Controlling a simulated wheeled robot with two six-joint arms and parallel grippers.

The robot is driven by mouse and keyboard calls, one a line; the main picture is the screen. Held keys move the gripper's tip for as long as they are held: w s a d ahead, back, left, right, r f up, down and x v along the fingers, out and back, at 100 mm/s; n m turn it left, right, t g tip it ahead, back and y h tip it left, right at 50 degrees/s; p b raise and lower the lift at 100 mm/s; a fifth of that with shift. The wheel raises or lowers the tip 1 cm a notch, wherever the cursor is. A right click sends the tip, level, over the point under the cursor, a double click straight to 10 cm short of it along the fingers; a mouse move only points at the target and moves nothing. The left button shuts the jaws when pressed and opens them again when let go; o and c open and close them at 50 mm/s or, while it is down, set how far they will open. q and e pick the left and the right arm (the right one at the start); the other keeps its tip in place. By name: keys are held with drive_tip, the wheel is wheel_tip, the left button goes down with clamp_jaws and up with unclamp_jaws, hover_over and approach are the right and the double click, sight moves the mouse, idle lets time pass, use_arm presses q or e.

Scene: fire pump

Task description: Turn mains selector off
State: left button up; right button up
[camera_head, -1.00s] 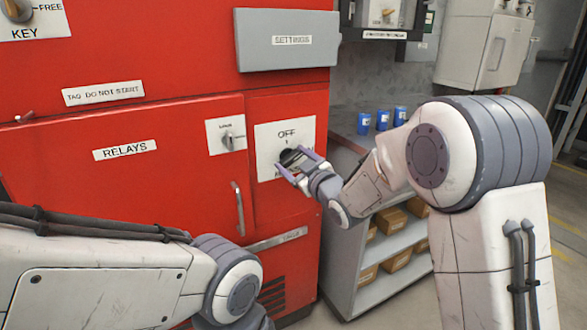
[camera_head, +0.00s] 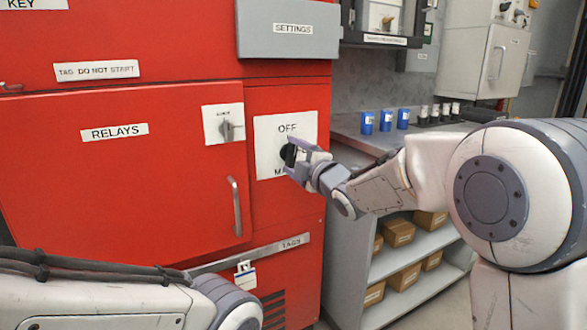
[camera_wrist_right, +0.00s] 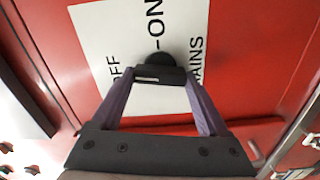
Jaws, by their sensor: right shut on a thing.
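The mains selector is a black knob (camera_head: 286,154) on a white plate (camera_head: 268,135) marked OFF at the top, on the red cabinet. In the right wrist view the plate (camera_wrist_right: 108,35) appears turned sideways, with ON above the knob (camera_wrist_right: 157,58). My right gripper (camera_head: 293,151) is shut on the knob's bar, which lies between both fingers (camera_wrist_right: 160,82). The white line on the bar lies toward its OFF-side end. In the head view the fingers hide part of the knob and lettering. My left arm shows at lower left; its gripper is out of view.
A smaller switch (camera_head: 226,130) sits left of the plate, above the relays door handle (camera_head: 235,206). A grey settings box (camera_head: 288,30) juts out above. A tag hangs at the TAGS rail (camera_head: 292,243). Blue cups (camera_head: 385,120) stand on the bench at right.

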drive_tip(key=shift+f+n+b, duration=0.15)
drive_tip(key=shift+n+b, duration=0.65)
drive_tip(key=shift+n, duration=0.2)
drive_tip(key=o, duration=1.2)
drive_tip(key=shift+o, duration=0.2)
drive_tip(key=shift+s, duration=0.1)
drive_tip(key=p+v, duration=0.2)
drive_tip(key=v, duration=0.8)
drive_tip(key=shift+s, duration=0.2)
drive_tip(key=shift+d, duration=0.1)
